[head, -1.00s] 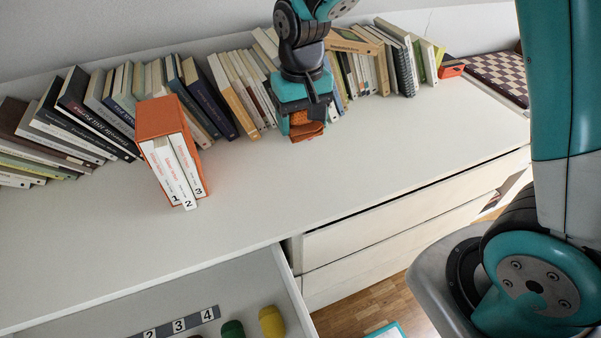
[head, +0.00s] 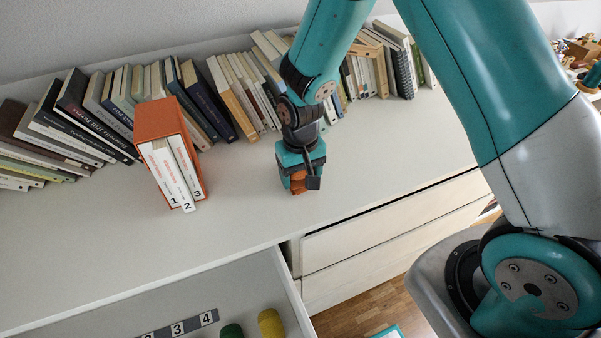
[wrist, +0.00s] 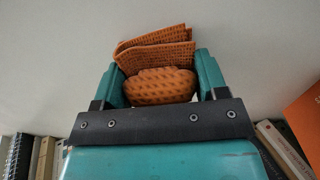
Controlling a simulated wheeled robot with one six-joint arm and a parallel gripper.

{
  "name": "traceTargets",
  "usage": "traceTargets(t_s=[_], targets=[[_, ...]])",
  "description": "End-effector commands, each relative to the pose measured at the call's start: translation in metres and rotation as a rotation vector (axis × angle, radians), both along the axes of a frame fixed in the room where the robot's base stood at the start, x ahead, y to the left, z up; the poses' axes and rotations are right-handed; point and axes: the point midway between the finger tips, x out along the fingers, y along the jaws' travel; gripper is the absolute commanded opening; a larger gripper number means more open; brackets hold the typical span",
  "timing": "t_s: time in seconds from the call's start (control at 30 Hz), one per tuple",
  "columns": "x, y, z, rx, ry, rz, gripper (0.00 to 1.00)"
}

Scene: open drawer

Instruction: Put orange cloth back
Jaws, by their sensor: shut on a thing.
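The orange cloth (wrist: 158,70) is folded and bunched between the two teal fingers in the wrist view. My gripper (head: 298,184) is shut on it above the white dresser top (head: 240,215). A small part of the cloth (head: 298,186) shows under the gripper in the head view. I cannot tell whether the cloth touches the surface. The open drawer (head: 282,287) is at the lower left, in front of the dresser top.
A row of books (head: 205,100) leans along the wall. An orange slipcase (head: 155,115) with three white volumes stands left of my gripper. In the drawer are a number strip (head: 178,329), a yellow object (head: 271,324) and a dark green object (head: 231,331). The front dresser top is clear.

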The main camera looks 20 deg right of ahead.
Motion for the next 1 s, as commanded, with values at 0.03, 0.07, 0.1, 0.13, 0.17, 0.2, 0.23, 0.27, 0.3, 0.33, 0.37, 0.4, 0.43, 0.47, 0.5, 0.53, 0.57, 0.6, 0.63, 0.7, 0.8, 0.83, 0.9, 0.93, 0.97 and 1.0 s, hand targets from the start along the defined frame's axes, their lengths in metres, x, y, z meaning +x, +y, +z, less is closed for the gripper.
traceTargets(t_s=[0.03,0.07,0.1,0.13,0.17,0.2,0.23,0.27,0.3,0.33,0.37,0.4,0.43,0.47,0.5,0.53,0.57,0.6,0.63,0.7,0.8,0.83,0.9,0.93,0.97,1.0], targets=[[0.0,0.0,0.0,0.0,0.0,0.0,0.44],[0.0,0.0,0.0,0.0,0.0,0.0,0.44],[0.0,0.0,-0.001,0.0,0.001,0.0,0.44],[0.0,0.0,-0.002,0.0,0.001,0.0,0.44],[0.0,0.0,-0.003,0.0,0.001,0.0,0.44],[0.0,0.0,-0.003,0.0,0.001,0.0,0.69],[0.0,0.0,-0.003,0.0,0.001,0.0,0.76],[0.0,0.0,-0.003,0.0,0.001,0.0,0.82],[0.0,0.0,-0.002,0.0,0.001,0.0,0.92],[0.0,0.0,-0.002,0.0,0.001,0.0,0.92],[0.0,0.0,-0.002,0.0,0.001,0.0,0.92],[0.0,0.0,-0.002,0.0,0.001,0.0,0.92],[0.0,0.0,-0.002,0.0,0.001,0.0,0.92],[0.0,0.0,-0.002,0.0,0.001,0.0,0.92],[0.0,0.0,-0.002,0.0,0.001,0.0,0.92],[0.0,0.0,-0.002,0.0,0.001,0.0,0.92],[0.0,0.0,-0.002,0.0,0.001,0.0,0.92],[0.0,0.0,0.0,0.0,0.0,0.0,0.92],[0.0,0.0,0.002,0.0,0.0,0.0,0.92],[0.001,0.0,0.008,0.0,-0.002,0.0,0.92],[0.001,0.0,0.025,0.001,-0.004,0.0,0.92],[0.001,0.0,0.031,0.001,-0.004,0.0,0.92],[0.001,0.0,0.048,0.002,-0.006,0.0,0.92],[0.001,0.0,0.055,0.001,-0.005,0.0,0.92],[0.001,0.001,0.062,0.002,-0.006,0.0,0.92],[0.001,0.0,0.071,0.001,-0.005,0.0,0.92]])
